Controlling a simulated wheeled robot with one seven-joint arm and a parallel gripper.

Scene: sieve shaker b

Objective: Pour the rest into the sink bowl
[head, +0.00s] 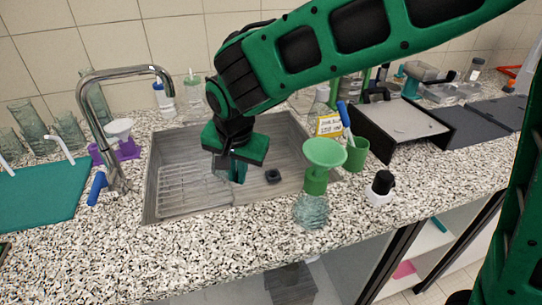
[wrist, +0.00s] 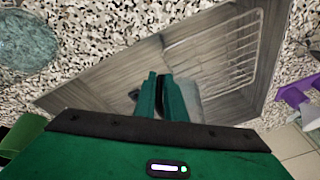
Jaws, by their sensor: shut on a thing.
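The grey sink bowl (head: 285,150) is set into the speckled counter, with a dark drain (head: 272,176) on its floor. A wire rack (head: 190,188) covers its left part. My gripper (head: 234,174) points down over the sink, left of the drain. It is shut on a pale grey thing, which shows between and beside the fingers in the wrist view (wrist: 188,100). The thing is mostly hidden by the fingers and palm, so I cannot tell its full shape, its tilt or its contents. No falling stream is visible.
The tap (head: 110,120) arches over the sink's left side. A teal mat (head: 40,195) lies at left.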

